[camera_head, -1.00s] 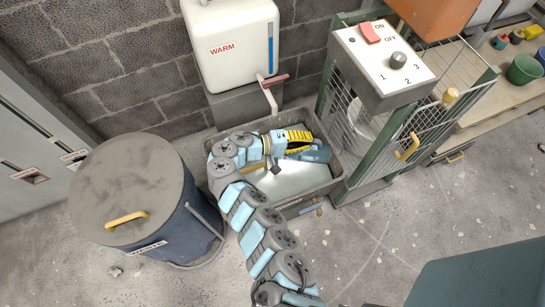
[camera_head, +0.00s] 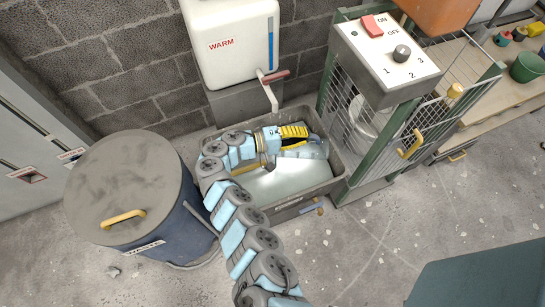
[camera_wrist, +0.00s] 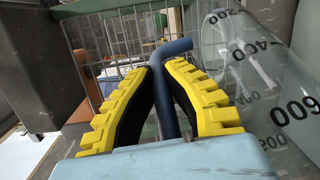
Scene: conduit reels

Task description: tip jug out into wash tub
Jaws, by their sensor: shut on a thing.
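The jug (camera_wrist: 270,85) is clear, with black volume marks and a blue handle (camera_wrist: 165,105). In the wrist view it lies strongly tilted at the right, and I see no liquid in the part that shows. In the head view the jug (camera_head: 316,149) is pale and see-through, over the right back part of the wash tub. The grey wash tub (camera_head: 291,208) holds pale water (camera_head: 285,183). My gripper (camera_head: 298,138) is over the tub. Its yellow-and-black fingers (camera_wrist: 164,68) are shut on the jug's handle. The jug's mouth is hidden.
A white WARM water tank (camera_head: 232,45) with a tap (camera_head: 270,95) stands behind the tub. A lidded blue bin (camera_head: 160,240) is close on the left. A mesh cage with a switch box (camera_head: 390,60) stands on the right. The floor in front is clear.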

